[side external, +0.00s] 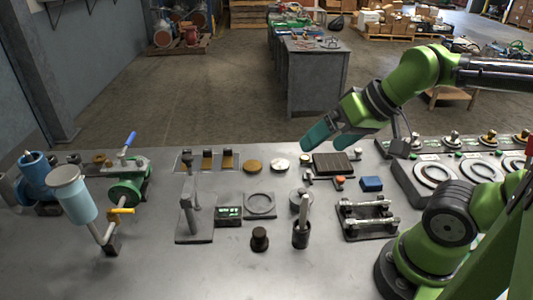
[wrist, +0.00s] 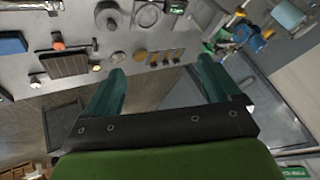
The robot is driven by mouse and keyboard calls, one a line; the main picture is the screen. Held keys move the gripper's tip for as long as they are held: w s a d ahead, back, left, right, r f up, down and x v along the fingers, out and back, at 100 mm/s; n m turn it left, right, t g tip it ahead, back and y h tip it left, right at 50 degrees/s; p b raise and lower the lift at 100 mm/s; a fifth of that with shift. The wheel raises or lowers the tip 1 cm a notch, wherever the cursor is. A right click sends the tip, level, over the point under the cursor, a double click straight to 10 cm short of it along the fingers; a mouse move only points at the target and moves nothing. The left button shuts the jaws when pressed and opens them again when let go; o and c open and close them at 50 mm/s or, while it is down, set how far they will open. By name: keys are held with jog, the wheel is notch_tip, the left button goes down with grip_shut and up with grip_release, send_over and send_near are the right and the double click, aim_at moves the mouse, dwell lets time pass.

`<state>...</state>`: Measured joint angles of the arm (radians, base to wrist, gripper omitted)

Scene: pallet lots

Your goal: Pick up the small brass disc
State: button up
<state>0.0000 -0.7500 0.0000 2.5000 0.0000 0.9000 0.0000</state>
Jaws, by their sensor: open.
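The small brass disc (side external: 253,166) lies flat on the grey bench top, left of a similar-sized pale silver disc (side external: 280,165). In the wrist view the brass disc (wrist: 141,55) shows between the fingertips in the picture, with the silver disc (wrist: 118,57) to its left. My gripper (side external: 322,146) is above the bench's far edge, to the right of the brass disc and apart from it. Its two teal fingers are spread with nothing between them; both also show in the wrist view (wrist: 160,66).
Left of the disc is a tray with several brass-coloured slots (side external: 207,161). A dark ridged plate (side external: 333,164) lies to the right. A ring plate (side external: 260,205), an upright stand (side external: 193,222) and a dark cup with a rod (side external: 301,235) stand nearer the camera.

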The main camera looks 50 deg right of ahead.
jog(key=shift+f, duration=0.1)
jog(key=m+g+h, duration=0.2)
jog(key=m+g, duration=0.5)
jog(key=m, duration=2.3)
send_over(252, 165)
notch_tip(252, 165, down, 8)
notch_tip(252, 165, down, 16)
jog(key=shift+f, duration=0.1)
jog(key=c, duration=1.4)
